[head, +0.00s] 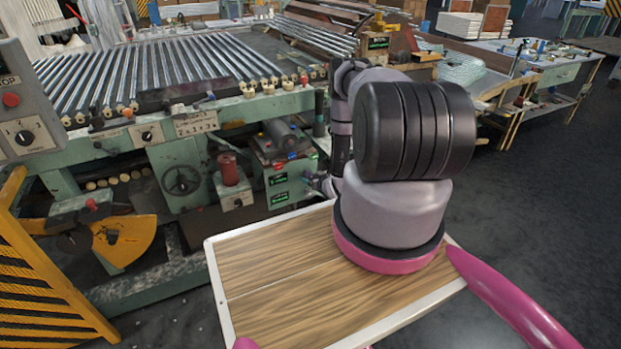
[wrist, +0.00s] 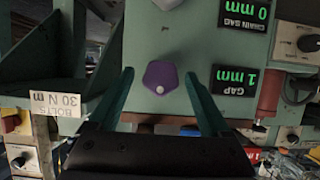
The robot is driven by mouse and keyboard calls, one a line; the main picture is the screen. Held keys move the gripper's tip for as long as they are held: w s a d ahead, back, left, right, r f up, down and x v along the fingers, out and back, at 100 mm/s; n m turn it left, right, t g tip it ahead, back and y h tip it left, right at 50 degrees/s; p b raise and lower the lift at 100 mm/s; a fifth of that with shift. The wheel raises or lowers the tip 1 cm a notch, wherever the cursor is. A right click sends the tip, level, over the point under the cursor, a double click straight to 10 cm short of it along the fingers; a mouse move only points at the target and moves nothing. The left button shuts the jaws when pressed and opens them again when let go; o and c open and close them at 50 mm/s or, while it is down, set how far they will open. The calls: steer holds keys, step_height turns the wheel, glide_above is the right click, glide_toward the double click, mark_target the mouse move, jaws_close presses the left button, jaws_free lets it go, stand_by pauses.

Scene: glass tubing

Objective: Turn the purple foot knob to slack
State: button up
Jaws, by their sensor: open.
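The purple foot knob (wrist: 160,77) is a small five-sided knob on a green panel (wrist: 205,35), in the middle of the wrist view. A pale dot sits near its lower edge in that view. My gripper (wrist: 159,76) is open, with one finger to the left and one to the right of the knob. Both fingers look apart from it; how deep they reach cannot be told. In the head view my gripper (head: 323,185) is small, at the right side of the green box (head: 295,188) under the roller table. I cannot make out the purple knob there.
Beside the knob are a "GAP 1 mm" display (wrist: 234,80) and a "CHAIN SAG 0 mm" display (wrist: 258,30), upside down. A pale knob (wrist: 167,4) is at the top edge. A "BOLTS 30 N m" label (wrist: 53,107) is on the left. A yellow guard (head: 45,270) stands left.

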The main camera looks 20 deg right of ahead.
steer(key=shift+w+f, duration=0.15)
steer(key=shift+w, duration=0.3)
jaws_close()
